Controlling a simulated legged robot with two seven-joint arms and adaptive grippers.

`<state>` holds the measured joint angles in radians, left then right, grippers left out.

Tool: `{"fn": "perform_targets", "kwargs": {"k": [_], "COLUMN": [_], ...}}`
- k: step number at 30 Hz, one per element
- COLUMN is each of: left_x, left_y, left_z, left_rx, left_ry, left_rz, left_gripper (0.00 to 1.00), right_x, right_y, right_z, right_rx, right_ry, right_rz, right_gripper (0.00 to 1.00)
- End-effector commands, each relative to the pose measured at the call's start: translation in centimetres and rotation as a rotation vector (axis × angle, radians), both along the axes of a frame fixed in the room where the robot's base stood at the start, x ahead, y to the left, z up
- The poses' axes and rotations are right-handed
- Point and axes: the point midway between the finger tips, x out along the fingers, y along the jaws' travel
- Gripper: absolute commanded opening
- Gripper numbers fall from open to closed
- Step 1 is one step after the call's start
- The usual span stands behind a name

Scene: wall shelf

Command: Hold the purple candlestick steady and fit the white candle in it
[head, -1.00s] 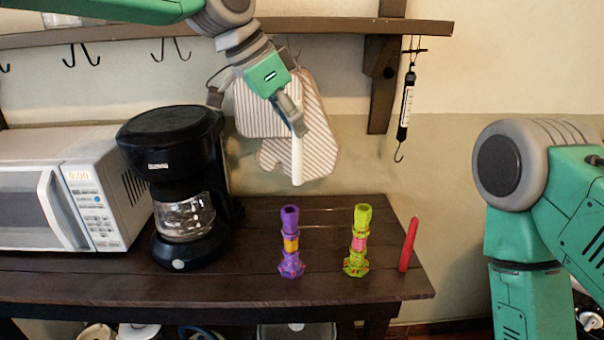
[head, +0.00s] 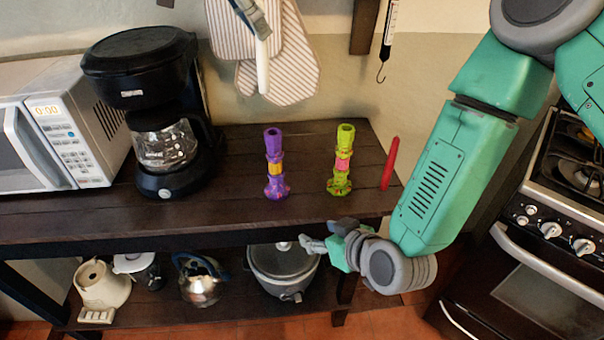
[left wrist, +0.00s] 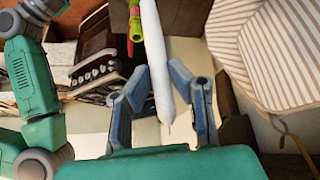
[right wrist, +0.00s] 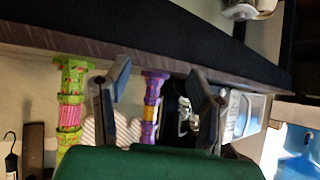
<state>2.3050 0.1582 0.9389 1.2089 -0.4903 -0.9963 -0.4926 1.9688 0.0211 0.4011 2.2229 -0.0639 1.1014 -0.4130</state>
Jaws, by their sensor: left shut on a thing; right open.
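The purple candlestick (head: 276,165) stands upright on the dark table, with a yellow band in its middle. My left gripper (head: 256,22), high above the table, is shut on the white candle (head: 263,68), which hangs about upright above the candlestick's level. The left wrist view shows the candle (left wrist: 158,60) between the fingers (left wrist: 163,90). My right gripper (head: 312,243) is open and empty in front of the table edge, low and right of the purple candlestick. In the right wrist view the purple candlestick (right wrist: 150,108) shows beyond and between the open fingers (right wrist: 162,78).
A green candlestick (head: 341,160) and a red candle (head: 390,164) stand right of the purple candlestick. A black coffee maker (head: 150,110) and a microwave (head: 70,130) stand at left. Striped oven mitts (head: 295,60) hang behind. A pot (head: 283,268) sits on the lower shelf.

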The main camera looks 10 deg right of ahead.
Motion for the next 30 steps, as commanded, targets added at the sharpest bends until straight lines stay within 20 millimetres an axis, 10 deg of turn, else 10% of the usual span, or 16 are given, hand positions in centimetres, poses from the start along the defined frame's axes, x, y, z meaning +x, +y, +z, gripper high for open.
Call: {"fn": "perform_targets", "kwargs": {"k": [10, 30], "left_x": [-0.1, -0.1], "left_y": [-0.8, -0.5], "left_z": [0.0, 0.0], "left_rx": [0.006, 0.004], "left_ry": [0.000, -0.001], "left_rz": [-0.002, -0.002], "left_gripper": [0.00, 0.00], "right_x": [4.6, 13.0], "right_y": [3.0, 7.8], "right_z": [6.3, 2.3], "right_rx": [0.053, 0.050], "right_ry": [-0.221, -0.225], "right_rz": [0.021, 0.021], "right_gripper": [0.49, 0.49]}}
